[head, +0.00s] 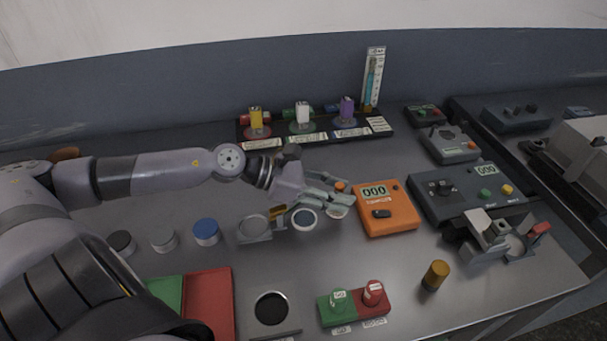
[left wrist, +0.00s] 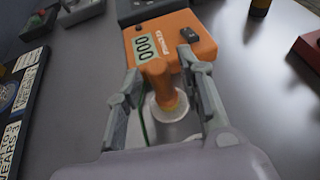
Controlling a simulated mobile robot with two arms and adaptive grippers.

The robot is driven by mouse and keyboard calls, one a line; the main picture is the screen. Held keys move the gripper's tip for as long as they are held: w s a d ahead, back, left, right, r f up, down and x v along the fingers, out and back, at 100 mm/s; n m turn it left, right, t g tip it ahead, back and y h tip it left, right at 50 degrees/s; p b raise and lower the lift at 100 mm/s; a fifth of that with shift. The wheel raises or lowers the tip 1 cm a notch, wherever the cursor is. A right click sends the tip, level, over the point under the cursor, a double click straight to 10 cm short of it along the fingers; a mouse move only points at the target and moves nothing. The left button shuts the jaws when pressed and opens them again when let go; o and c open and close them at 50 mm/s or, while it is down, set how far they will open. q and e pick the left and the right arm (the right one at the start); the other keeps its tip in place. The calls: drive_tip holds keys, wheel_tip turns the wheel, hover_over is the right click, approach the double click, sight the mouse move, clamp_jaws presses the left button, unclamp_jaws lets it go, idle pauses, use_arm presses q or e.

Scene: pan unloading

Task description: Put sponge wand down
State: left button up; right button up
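The sponge wand (left wrist: 164,88) has an orange handle and a pale round lower part in the left wrist view. It is between the fingers of my left gripper (left wrist: 165,88), with a visible gap on each side. In the head view only the orange tip of the wand (head: 340,186) shows beside the fingers of the left gripper (head: 338,194). The fingers are spread, just left of the orange counter box (head: 388,222). I cannot tell what the wand's lower end rests on. My right gripper is not in view.
A round dark-rimmed dish (head: 304,220) and a grey holder (head: 255,228) are beside the left gripper. A blue-lidded jar (head: 206,232) stands farther left. A black rack (head: 318,139) is behind. A green-and-red button box (head: 354,304) and an amber bottle (head: 435,276) are in front.

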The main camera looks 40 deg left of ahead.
use_arm(q)
drive_tip(key=shift+v, duration=1.3)
drive_tip(key=shift+s+a+r+p, duration=0.1)
drive_tip(key=shift+s+r+p, duration=0.2)
drive_tip(key=shift+p, duration=0.35)
drive_tip(key=shift+s+a+r+p, duration=0.3)
drive_tip(key=shift+a+p, duration=0.15)
drive_tip(key=shift+p, duration=0.2)
drive_tip(key=p+v, duration=0.3)
drive_tip(key=v, duration=0.3)
drive_tip(key=shift+a+f, duration=0.1)
drive_tip(key=shift+f, duration=0.05)
drive_tip(key=shift+s+a, duration=0.3)
drive_tip(key=shift+a, duration=0.05)
